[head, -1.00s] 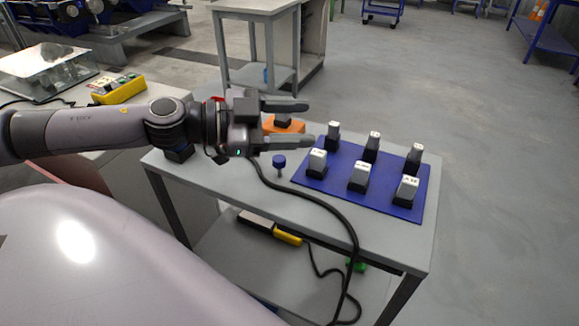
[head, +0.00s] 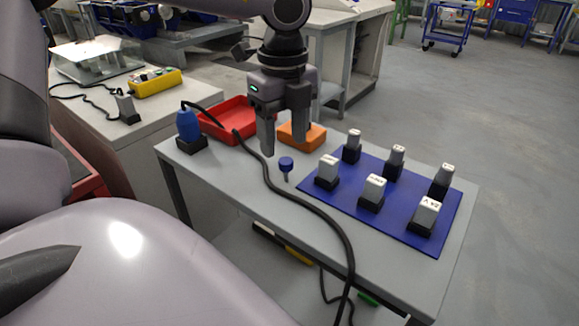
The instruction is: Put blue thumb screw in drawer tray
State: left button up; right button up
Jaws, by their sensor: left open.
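The blue thumb screw (head: 286,164) stands on the grey table, head up, left of the blue mat. My left gripper (head: 284,148) points down above the table, just behind and over the screw. Its two fingers are apart, with nothing visible between them. A red tray (head: 231,117) lies at the back left of the table, left of the gripper; it may be the drawer tray, but I cannot tell. My right gripper is not in view; a dark tip at the lower left edge cannot be identified.
A blue mat (head: 408,235) carries several grey-white blocks in black bases. An orange block (head: 314,137) sits behind the gripper. A blue-topped tool (head: 187,125) stands at the left corner. A black cable (head: 310,208) crosses the table close to the screw.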

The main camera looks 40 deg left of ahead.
aim_at(285, 160)
pick_arm(q)
jog(key=shift+w+f, duration=0.15)
jog(key=shift+f, duration=2.85)
grip_shut()
